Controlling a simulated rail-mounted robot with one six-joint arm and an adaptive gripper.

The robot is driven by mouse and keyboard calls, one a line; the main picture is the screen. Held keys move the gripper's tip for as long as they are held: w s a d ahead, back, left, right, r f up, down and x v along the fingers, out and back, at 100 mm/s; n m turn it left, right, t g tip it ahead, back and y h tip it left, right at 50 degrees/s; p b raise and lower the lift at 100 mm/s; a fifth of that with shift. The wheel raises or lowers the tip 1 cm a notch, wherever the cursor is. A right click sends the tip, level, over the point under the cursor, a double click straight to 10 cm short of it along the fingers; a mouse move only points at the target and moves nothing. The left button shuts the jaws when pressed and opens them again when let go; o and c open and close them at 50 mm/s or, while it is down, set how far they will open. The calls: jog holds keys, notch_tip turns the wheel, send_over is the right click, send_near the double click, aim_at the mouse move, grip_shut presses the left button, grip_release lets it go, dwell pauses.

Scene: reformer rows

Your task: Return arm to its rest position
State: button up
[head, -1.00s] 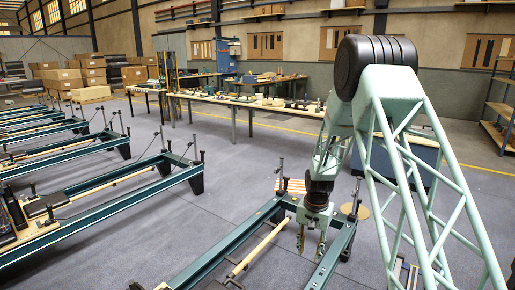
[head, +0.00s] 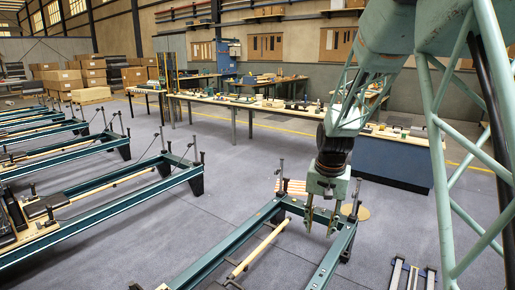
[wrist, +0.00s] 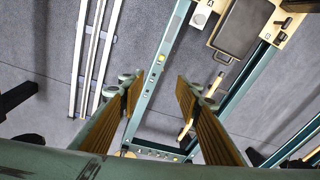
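My gripper (head: 322,217) hangs from my pale green arm over the end of the nearest reformer frame (head: 247,250) in the head view. In the wrist view my gripper (wrist: 157,95) shows two ribbed, tan-lined fingers spread well apart, with nothing between them. The reformer's green rail (wrist: 165,50) and its end lie below the fingers in that view.
A wooden carriage with a dark pad (wrist: 241,27) lies at the wrist view's upper right. Pale parallel rails (wrist: 92,60) lie on the floor at its left. More reformers (head: 130,190) stand left in the head view. A long workbench (head: 240,102) stands behind.

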jog(key=s+r+n+t, duration=0.1)
jog(key=s+r+n, duration=0.1)
jog(key=s+r, duration=1.9)
jog(key=s+r+n+t, duration=0.1)
jog(key=s+r+n, duration=0.1)
jog(key=s, duration=2.4)
jog(key=shift+r, duration=0.35)
jog(key=shift+f, duration=0.1)
jog(key=shift+f+b, duration=0.4)
jog(key=shift+f, duration=0.15)
